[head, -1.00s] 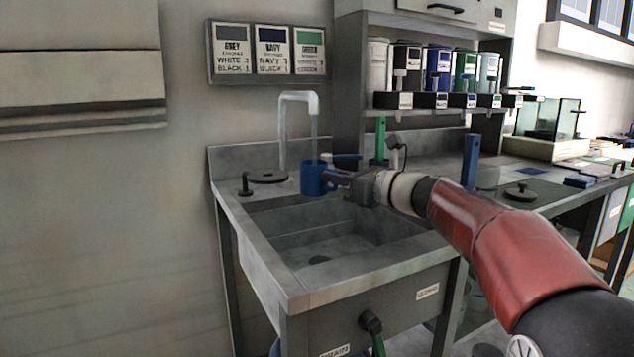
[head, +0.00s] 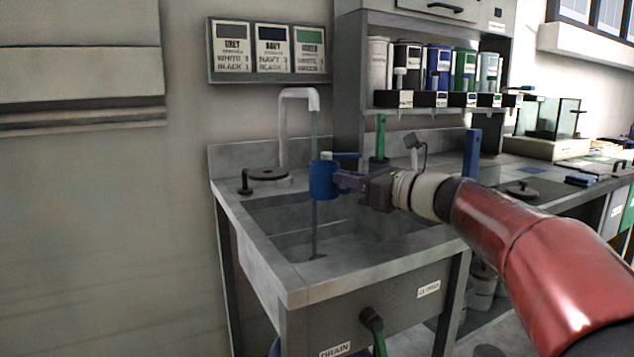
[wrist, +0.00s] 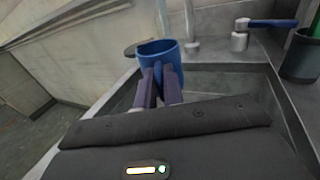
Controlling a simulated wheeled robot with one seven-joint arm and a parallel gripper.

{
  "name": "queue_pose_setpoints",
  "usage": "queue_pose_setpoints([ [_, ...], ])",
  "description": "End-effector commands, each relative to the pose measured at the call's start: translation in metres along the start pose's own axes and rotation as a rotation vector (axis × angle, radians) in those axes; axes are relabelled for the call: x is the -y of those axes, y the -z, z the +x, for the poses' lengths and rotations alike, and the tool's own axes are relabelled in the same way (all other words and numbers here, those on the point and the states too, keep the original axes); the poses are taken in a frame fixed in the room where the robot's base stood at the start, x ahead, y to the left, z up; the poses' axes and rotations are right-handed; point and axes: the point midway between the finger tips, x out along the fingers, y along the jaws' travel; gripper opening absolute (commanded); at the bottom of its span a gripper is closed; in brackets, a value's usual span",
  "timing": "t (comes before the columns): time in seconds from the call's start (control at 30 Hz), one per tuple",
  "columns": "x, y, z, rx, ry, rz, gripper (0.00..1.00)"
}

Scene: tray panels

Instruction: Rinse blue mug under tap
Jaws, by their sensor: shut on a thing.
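The blue mug (head: 322,181) is held over the sink basin (head: 290,275), roughly upright. My gripper (head: 346,182) is shut on its right side, at the handle. In the wrist view the mug (wrist: 160,52) stands just beyond the closed fingers (wrist: 160,82), its open top showing. The pale tap (head: 299,94) arches above the mug. A thin stream of water (head: 314,228) runs from its spout down to the basin floor, in line with the mug's left part. I cannot tell whether it passes through, before or behind the mug. The tap's blue lever (wrist: 270,23) is behind the mug.
A green upright handle (head: 380,135) and a blue one (head: 471,155) stand behind and to the right. Coloured canisters (head: 438,70) line the shelf above. The basin is otherwise clear.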

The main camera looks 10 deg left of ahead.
Motion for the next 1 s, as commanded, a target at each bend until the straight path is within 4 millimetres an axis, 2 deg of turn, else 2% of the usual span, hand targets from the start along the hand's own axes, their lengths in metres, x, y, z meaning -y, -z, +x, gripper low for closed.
queue_pose_setpoints([
  [0.6, -0.016, 0.001, -0.038, 0.000, 0.001, 0.001, 0.00],
  [1.0, -0.017, 0.000, -0.040, 0.000, 0.001, 0.001, 0.00],
])
